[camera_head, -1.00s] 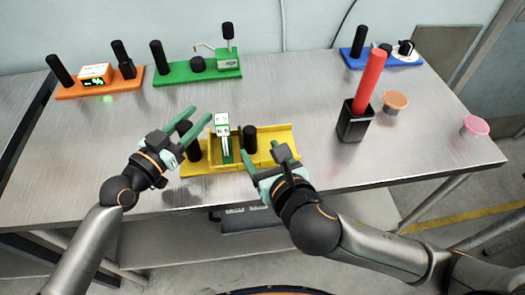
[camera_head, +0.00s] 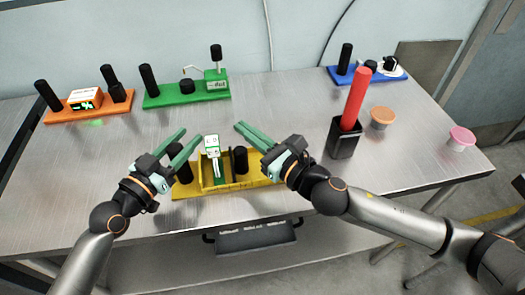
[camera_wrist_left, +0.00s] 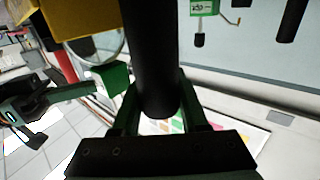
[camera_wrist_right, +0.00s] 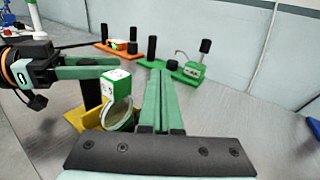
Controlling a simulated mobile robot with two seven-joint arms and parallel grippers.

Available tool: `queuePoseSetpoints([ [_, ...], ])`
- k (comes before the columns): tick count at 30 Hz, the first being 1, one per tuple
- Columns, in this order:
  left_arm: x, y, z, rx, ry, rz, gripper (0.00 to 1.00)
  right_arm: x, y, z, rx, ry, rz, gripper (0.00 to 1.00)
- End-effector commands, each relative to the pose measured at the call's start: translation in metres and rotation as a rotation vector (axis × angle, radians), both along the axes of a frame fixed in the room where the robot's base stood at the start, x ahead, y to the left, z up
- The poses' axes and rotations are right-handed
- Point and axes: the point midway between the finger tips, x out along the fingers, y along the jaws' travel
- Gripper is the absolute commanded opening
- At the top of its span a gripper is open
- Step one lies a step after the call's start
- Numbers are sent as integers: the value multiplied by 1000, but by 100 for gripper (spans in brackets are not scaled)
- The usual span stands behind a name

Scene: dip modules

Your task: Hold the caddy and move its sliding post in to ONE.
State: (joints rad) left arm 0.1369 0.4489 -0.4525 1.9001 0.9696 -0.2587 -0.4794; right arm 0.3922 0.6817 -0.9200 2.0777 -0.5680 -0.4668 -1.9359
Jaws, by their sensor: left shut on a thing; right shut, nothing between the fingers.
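The yellow caddy (camera_head: 225,186) lies near the table's front edge. A black post (camera_head: 183,168) stands at its left end, and another black post (camera_head: 241,160) stands right of a green-and-white piece (camera_head: 212,148). I cannot tell which is the sliding post, and no ONE mark is readable. My left gripper (camera_head: 192,142) is shut around the left black post, which shows between its fingers in the left wrist view (camera_wrist_left: 155,70). My right gripper (camera_head: 240,128) is shut and empty, above the caddy's right part. The right forearm partly hides the caddy's right end.
Behind stand an orange module (camera_head: 88,112), a green module (camera_head: 188,97) and a blue module (camera_head: 370,76). A black cup (camera_head: 342,143) with a red stick (camera_head: 356,98) stands to the right, near an orange-lidded tub (camera_head: 382,117) and a pink-lidded tub (camera_head: 461,138).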

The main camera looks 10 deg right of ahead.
Motion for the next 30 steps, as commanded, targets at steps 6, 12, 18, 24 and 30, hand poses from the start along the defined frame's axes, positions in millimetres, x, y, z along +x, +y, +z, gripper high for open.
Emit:
queuePoseSetpoints([
  [6, 0, 0, 0, 0, -1, 1, 0, 9, -14, -1, -32, -52, 211, 0],
  [12, 0, 0, 0, 0, -1, 1, 0, 6, -38, -11, -88, -24, 410, 0],
  [18, 0, 0, 0, 0, -1, 0, 0, -6, -75, -25, -159, 70, 588, 0],
  [24, 0, 0, 0, 0, -1, 0, 0, -19, -109, -33, -213, 174, 703, 0],
  [30, 0, 0, 0, 0, -1, 0, 0, -27, -122, -37, -231, 225, 749, 0],
])
